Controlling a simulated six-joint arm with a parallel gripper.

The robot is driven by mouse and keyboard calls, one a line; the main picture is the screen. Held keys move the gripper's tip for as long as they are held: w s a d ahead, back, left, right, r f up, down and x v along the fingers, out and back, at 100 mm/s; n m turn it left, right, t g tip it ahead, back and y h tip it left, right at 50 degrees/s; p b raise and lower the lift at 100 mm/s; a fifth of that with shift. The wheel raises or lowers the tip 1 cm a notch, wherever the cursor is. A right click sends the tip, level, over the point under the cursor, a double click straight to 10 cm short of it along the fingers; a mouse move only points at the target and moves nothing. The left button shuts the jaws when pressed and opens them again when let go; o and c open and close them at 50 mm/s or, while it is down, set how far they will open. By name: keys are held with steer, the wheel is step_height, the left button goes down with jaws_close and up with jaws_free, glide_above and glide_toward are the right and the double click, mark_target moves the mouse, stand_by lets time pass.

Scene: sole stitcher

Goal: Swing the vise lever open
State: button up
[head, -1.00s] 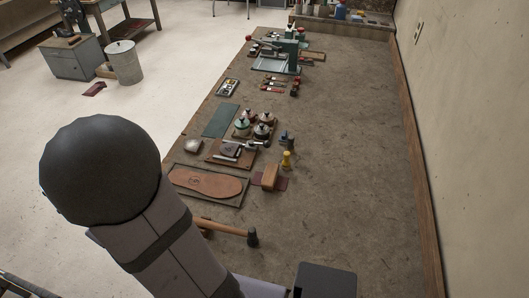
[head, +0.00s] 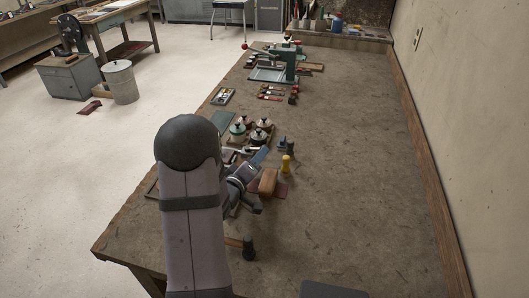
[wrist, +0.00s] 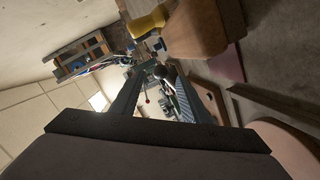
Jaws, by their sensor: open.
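A green bench device (head: 289,66) with a grey base plate stands at the far end of the workbench; it looks like the vise. Its lever reaches up and left to a red knob (head: 244,45). In the wrist view the small red knob (wrist: 147,101) shows between my fingers, well beyond them. My gripper (head: 262,157) is over the near half of the bench, far short of the device, partly hidden by my arm in the head view. In the wrist view the two fingers (wrist: 155,95) are apart with nothing held.
Lidded pots (head: 262,124), a yellow-handled tool (head: 286,164) and a tan block (head: 268,182) sit close around my gripper. A hammer head (head: 248,247) lies nearer. Red-handled tools (head: 272,93) and a small tray (head: 223,96) lie farther up. The bench's right side is clear.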

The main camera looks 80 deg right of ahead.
steer(key=shift+p+x, duration=0.75)
steer(key=shift+x, duration=2.85)
steer(key=shift+w, duration=0.1)
steer(key=shift+c, duration=0.4)
jaws_close()
